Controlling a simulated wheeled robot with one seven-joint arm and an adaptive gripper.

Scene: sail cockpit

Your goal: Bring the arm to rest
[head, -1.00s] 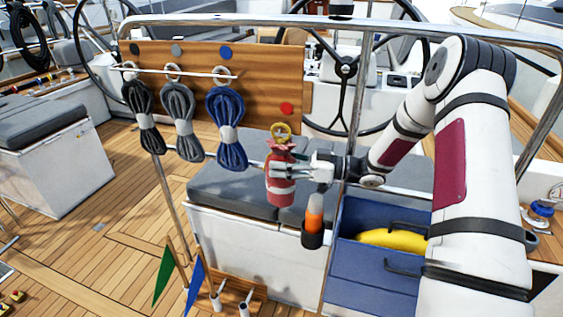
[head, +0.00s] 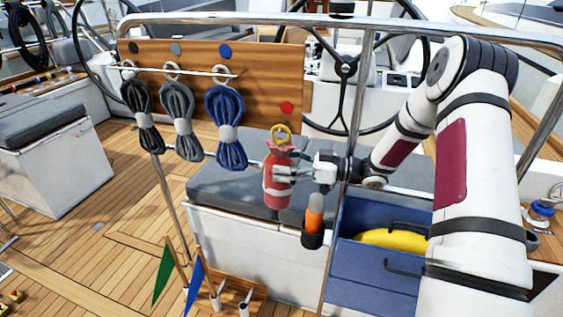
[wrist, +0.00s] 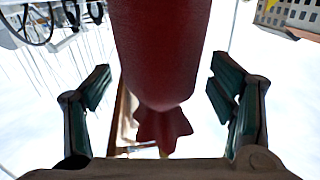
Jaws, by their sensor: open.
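My arm (head: 465,170) reaches in from the right, bent at the elbow.
Black (head: 143,115), grey (head: 181,120) and blue (head: 226,125) rope hanks hang from a rail before a wooden board (head: 265,80). An orange-handled item (head: 314,212) stands in a dark holder below my gripper. A blue box (head: 370,275) holds something yellow. Steel rails (head: 345,180) are close.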

